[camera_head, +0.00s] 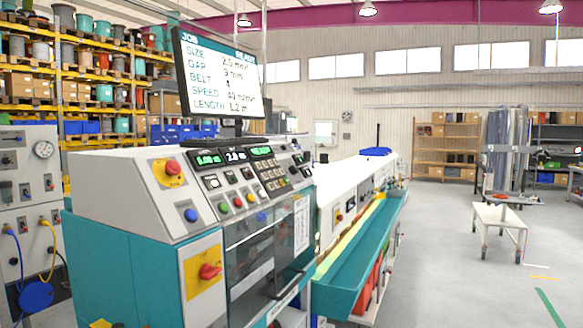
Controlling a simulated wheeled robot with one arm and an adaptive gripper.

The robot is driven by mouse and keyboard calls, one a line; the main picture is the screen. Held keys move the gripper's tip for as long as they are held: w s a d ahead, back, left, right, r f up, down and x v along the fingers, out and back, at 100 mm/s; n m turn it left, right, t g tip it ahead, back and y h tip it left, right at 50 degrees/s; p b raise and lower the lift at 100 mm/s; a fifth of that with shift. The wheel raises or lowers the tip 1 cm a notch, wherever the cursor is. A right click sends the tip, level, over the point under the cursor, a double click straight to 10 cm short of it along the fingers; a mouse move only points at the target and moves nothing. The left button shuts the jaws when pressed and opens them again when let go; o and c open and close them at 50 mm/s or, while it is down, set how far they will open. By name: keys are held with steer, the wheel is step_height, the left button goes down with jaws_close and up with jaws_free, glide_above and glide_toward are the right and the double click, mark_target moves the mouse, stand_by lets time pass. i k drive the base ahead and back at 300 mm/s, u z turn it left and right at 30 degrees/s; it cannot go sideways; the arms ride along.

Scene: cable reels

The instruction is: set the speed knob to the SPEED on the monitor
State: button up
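The monitor (222,82) stands above the machine and shows a job list. Its SPEED line (222,94) seems to read 40 m/min, but the characters are small. Small dark knobs or switches (230,177) sit in a row below the displays. A blue round control (190,215) is on the panel's left face. I cannot tell which of these is the speed knob, nor read its scale. My gripper is not in view.
A red mushroom button (172,168) and a red rotary switch (209,271) sit on yellow plates. A teal trough (352,262) runs back along the machine. A white cart (498,217) stands at right. The grey floor (450,275) between is clear.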

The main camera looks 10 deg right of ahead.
mark_target(293, 169)
steer(key=k, duration=1.3)
steer(key=z, duration=0.7)
steer(key=i, duration=1.3)
steer(key=z, duration=0.25)
steer(key=i, duration=1.3)
steer(key=u, duration=1.5)
steer(key=i, duration=0.85)
steer(key=u, duration=0.85)
